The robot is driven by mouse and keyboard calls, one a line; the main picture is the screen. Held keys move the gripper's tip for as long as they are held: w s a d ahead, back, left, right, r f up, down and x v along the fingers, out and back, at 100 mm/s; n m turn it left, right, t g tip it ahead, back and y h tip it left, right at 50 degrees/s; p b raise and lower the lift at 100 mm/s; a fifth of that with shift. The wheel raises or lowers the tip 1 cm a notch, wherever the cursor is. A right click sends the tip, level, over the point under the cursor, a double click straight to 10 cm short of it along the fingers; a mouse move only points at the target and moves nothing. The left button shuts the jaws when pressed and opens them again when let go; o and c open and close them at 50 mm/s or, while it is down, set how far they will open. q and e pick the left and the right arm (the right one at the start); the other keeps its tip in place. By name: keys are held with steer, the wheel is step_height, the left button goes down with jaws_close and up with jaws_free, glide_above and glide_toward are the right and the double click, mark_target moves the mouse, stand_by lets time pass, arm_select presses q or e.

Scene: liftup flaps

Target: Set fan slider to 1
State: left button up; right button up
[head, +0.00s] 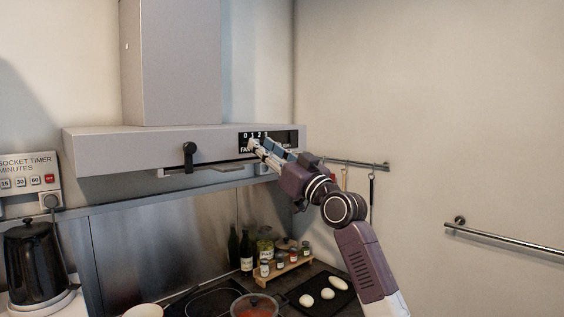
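The range hood (150,144) hangs on the wall in the head view. Its black fan panel (287,138) is at the right of the front face and shows the numbers 0, 1 and 2; more of its scale is covered. My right gripper (258,147) reaches up from the lower right, with its fingertips at the panel just under the numbers. It hides the slider, so I cannot tell the slider's position or whether the fingers touch it. Whether the fingers are open or shut is unclear. My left gripper is not in view.
A black knob or handle (190,153) sticks out at the middle of the hood's front. Below are a pot (255,306) on the cooktop, a spice rack (284,271), bottles and a kettle (35,262). A wall rail (505,243) is at the right.

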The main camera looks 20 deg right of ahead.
steer(key=v, duration=1)
steer(key=shift+s+d+f, duration=0.15)
steer(key=shift+s, duration=0.05)
